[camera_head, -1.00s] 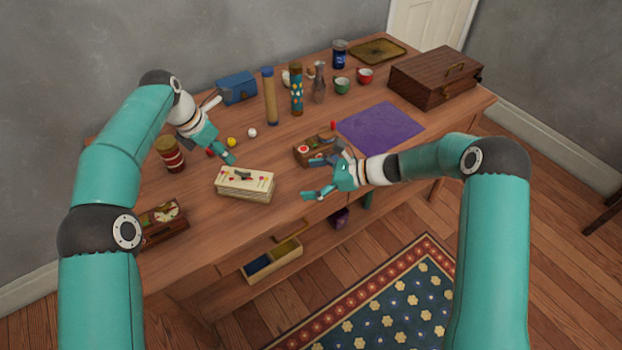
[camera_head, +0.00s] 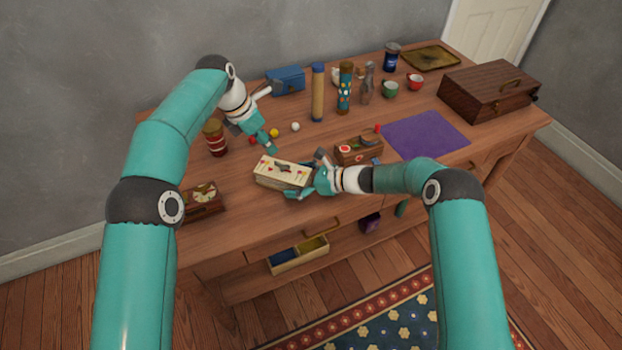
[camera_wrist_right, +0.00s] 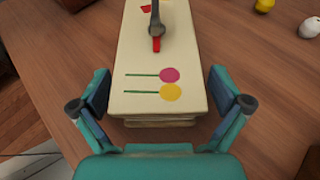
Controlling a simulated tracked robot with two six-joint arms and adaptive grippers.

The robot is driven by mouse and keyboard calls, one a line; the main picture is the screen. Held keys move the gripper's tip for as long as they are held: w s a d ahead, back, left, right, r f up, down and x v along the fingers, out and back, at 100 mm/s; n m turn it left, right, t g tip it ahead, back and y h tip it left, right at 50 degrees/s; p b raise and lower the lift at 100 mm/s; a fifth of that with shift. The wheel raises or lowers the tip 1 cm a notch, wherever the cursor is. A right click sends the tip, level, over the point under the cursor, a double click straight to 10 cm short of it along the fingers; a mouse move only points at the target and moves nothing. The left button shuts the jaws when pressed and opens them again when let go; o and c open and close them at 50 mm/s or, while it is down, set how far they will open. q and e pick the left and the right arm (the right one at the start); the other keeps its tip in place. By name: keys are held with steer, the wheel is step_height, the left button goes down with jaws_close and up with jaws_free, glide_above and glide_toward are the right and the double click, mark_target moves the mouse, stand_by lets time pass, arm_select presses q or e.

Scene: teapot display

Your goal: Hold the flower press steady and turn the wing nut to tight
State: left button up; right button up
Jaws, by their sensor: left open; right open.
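The flower press (camera_head: 268,180) is a cream, layered block with painted flowers, lying on the wooden table. Its dark wing nut (camera_head: 284,168) sits on top; in the right wrist view the wing nut (camera_wrist_right: 156,22) has a red mark below it. My right gripper (camera_head: 305,183) is open at the press's right end. In the right wrist view its two fingers stand on either side of the near end of the press (camera_wrist_right: 150,100), with gaps visible at both sides. My left gripper (camera_head: 270,142) is open and empty, above and behind the press.
A wooden box (camera_head: 358,150) stands right of the press, close to my right gripper. A clock (camera_head: 203,195) stands at the left. A purple cloth (camera_head: 425,135) lies flat at right.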

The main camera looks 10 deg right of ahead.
steer(key=shift+w+a+f, duration=0.2)
steer(key=shift+a, duration=0.2)
